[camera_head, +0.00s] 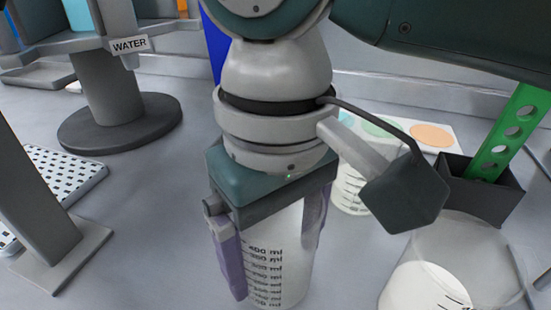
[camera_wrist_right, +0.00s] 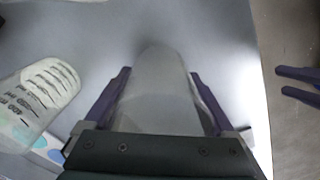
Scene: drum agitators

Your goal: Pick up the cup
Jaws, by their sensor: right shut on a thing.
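A clear measuring cup (camera_head: 280,283) with dark ml marks stands upright in front of me, its upper part hidden by my right gripper (camera_head: 272,262). My right gripper points down and is shut on this cup, with one purple finger on each side. In the right wrist view, the cup (camera_wrist_right: 165,85) fills the space between the purple fingers of the right gripper (camera_wrist_right: 160,76). My left gripper (camera_wrist_right: 281,81) shows only at the right edge of that view, beyond the table edge, its two purple fingers apart with nothing between them.
Another marked cup (camera_head: 350,190) stands just behind my gripper. A clear container with white contents (camera_head: 425,285) is at the front right. A dark box (camera_head: 490,200) with a green perforated strip (camera_head: 512,125) stands behind it. A WATER stand (camera_head: 108,100) is at the left.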

